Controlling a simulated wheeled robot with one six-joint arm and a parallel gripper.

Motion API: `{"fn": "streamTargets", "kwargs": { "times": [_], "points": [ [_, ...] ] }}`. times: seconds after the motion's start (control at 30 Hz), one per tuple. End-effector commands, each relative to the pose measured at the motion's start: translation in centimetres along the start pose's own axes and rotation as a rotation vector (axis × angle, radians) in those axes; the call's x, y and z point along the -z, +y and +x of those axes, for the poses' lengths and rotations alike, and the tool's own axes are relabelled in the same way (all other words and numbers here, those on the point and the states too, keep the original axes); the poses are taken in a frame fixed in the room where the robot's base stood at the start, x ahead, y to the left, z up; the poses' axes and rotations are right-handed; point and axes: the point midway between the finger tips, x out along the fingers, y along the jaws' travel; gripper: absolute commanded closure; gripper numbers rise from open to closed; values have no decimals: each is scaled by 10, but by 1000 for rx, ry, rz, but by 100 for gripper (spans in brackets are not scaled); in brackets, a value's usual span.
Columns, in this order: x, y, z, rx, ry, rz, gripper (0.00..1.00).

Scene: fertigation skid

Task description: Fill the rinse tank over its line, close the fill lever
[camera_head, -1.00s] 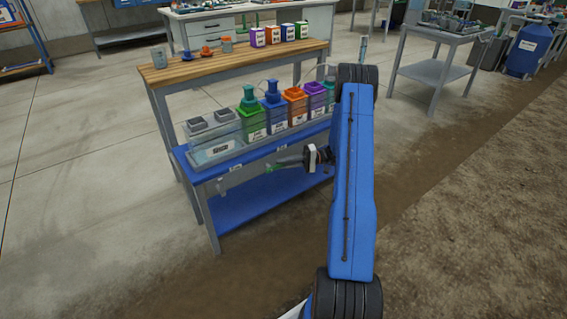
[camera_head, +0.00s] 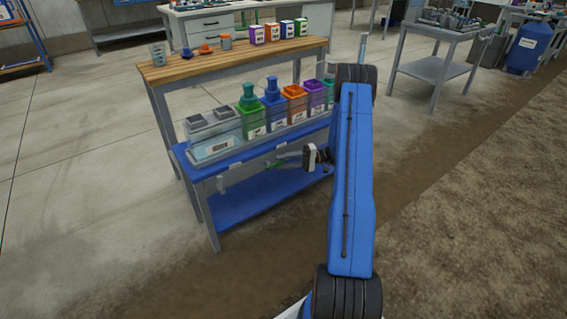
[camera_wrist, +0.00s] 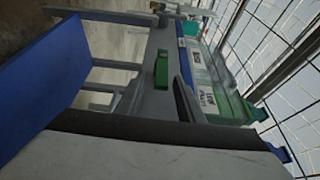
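A clear tank (camera_head: 203,150) with a white label stands at the left end of the blue shelf; I take it for the rinse tank, and its level and line are too small to read. A green handle (camera_head: 279,163), perhaps the fill lever, shows on the shelf's front side, beside the end of my arm. A green bar (camera_wrist: 161,69) stands out from a grey rail in the wrist view. My gripper (camera_head: 312,157) is by the shelf front, just right of the green handle.
Green (camera_head: 252,122), blue (camera_head: 275,115), orange (camera_head: 296,106) and purple (camera_head: 316,97) containers stand in a row right of the tank. Behind them is a wooden bench top (camera_head: 190,68) with small items. The lower blue shelf (camera_head: 250,200) is empty.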

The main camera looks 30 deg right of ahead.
Motion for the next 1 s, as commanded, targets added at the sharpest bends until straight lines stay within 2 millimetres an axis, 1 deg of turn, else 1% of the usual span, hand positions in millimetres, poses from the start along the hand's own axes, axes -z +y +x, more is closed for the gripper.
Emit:
{"fn": "streamTargets", "kwargs": {
  "times": [0.13, 0.27, 0.8, 0.9, 1.0],
  "points": [
    [0, 0, -7, 0, 2, -1, 66],
    [1, 0, -25, 0, 2, -2, 66],
    [0, 1, -131, -1, 3, -1, 66],
    [0, 1, -148, 0, 2, -1, 66],
    [0, 1, -160, -1, 1, 0, 66]
  ]
}}
